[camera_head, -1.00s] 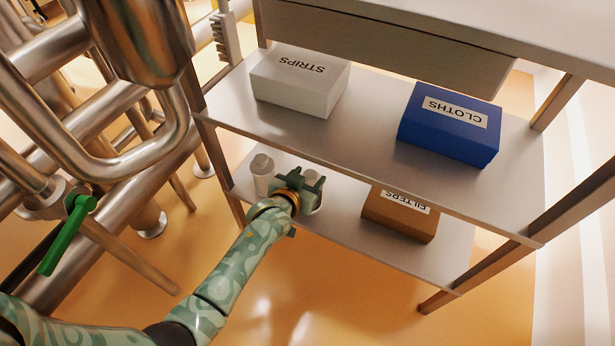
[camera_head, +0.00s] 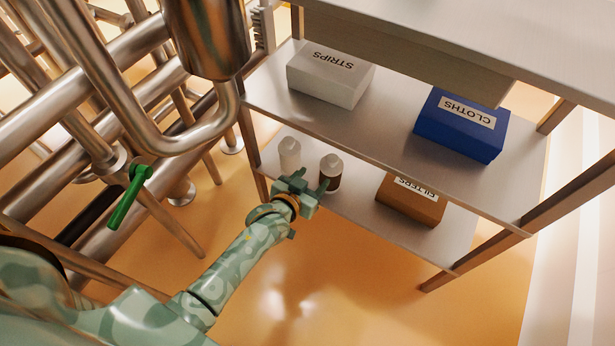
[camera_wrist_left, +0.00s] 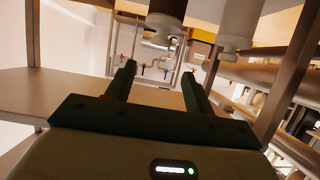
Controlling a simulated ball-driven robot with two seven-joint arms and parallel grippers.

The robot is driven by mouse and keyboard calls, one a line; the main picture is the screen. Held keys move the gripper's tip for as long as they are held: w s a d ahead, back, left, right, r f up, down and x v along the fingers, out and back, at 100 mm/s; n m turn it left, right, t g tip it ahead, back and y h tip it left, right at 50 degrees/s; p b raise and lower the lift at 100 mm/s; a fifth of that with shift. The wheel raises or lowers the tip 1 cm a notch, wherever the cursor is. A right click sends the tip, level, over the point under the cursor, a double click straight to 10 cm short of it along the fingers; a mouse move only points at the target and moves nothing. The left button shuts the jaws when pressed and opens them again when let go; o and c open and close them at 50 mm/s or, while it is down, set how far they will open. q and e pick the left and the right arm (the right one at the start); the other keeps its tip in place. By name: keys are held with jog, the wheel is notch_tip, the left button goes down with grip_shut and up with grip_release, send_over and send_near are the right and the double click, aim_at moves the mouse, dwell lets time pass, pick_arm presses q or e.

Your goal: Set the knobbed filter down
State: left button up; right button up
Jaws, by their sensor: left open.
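Two capped cylinders stand upright on the lower shelf (camera_head: 375,222): a brown one with a pale top (camera_head: 330,173) and an all-white one (camera_head: 289,154) to its left. Both have a small knob on top, and I cannot tell which one is called the knobbed filter. My left gripper (camera_head: 312,181) is open and empty, just in front of the brown cylinder. In the left wrist view, its spread fingers (camera_wrist_left: 158,72) have nothing between them; the brown cylinder (camera_wrist_left: 167,8) and the white one (camera_wrist_left: 240,22) show upside down beyond them. My right gripper is out of view.
A brown FILTERS box (camera_head: 410,205) stands to the right on the lower shelf. Above, the upper shelf (camera_head: 390,125) holds a white STRIPS box (camera_head: 330,80) and a blue CLOTHS box (camera_head: 460,128). Steel pipes with a green valve handle (camera_head: 128,197) are on the left.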

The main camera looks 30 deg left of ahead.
pick_arm(q)
jog(key=s+a+f+m+g, duration=0.1)
jog(key=s+f+g, duration=0.2)
jog(key=s+f, duration=0.35)
jog(key=s+a+f+m+g, duration=0.1)
jog(key=s+f+g, duration=0.15)
jog(key=s, duration=0.75)
jog(key=s+a+f+m+g, duration=0.1)
jog(key=s+f+m+g, duration=0.1)
jog(key=s+f, duration=0.45)
jog(key=s+a+m+g+y, duration=0.2)
jog(key=s+a+g, duration=0.2)
jog(key=s, duration=2.2)
jog(key=shift+m+g, duration=0.4)
jog(key=shift+g, duration=0.85)
